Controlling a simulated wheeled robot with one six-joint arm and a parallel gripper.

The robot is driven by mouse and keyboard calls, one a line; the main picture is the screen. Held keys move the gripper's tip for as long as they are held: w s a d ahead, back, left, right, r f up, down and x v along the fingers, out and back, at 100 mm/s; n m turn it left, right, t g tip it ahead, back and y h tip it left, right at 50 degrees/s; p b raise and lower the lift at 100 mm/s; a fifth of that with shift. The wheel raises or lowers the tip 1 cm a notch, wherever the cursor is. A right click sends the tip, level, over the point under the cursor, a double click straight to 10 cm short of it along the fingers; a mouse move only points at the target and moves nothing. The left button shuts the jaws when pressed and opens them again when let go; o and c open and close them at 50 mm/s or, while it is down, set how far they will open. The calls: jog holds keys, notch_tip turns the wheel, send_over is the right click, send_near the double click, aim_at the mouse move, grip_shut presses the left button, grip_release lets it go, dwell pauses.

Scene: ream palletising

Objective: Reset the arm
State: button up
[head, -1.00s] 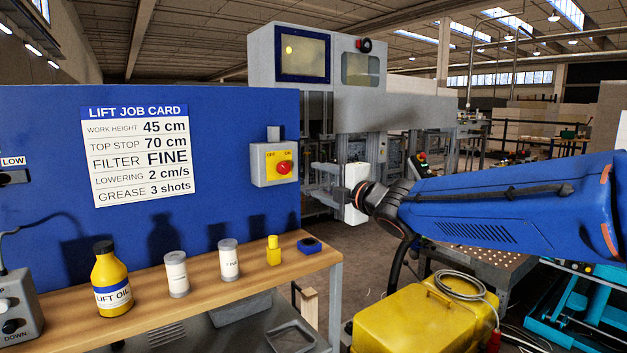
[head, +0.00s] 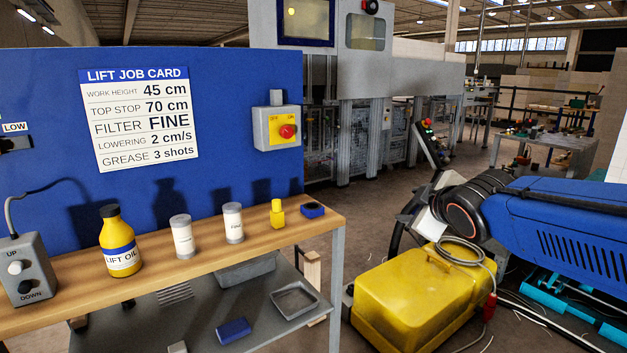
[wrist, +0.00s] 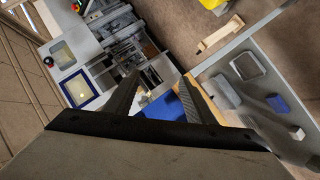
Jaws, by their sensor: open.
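My blue arm (head: 560,225) reaches in from the right in the head view, with its dark wrist joint above the yellow tank. The fingertips cannot be made out there. In the wrist view, my gripper (wrist: 160,82) shows two dark fingers apart with nothing between them. It is open and empty. The bench and the machine lie beyond the fingers, and no object touches them.
A wooden bench (head: 60,312) at left carries a lift oil bottle (head: 121,240), two white canisters, a small yellow bottle (head: 277,212) and a control box (head: 25,272). The yellow tank (head: 425,300) stands below my wrist. Open floor lies behind it.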

jog(key=s+d+f+m+g, duration=0.2)
jog(key=s+f+m, duration=0.2)
jog(key=s, duration=0.5)
jog(key=s+d+f+m+g, duration=0.2)
jog(key=s+f+m+g, duration=0.1)
jog(key=s+f, duration=0.5)
jog(key=s+d+f+m+g+h, duration=0.1)
jog(key=s+d+f+m+g, duration=0.1)
jog(key=s+f, duration=0.4)
jog(key=s+m+g, duration=0.1)
jog(key=s+m, duration=0.1)
jog(key=s, duration=0.2)
jog(key=shift+m, duration=0.3)
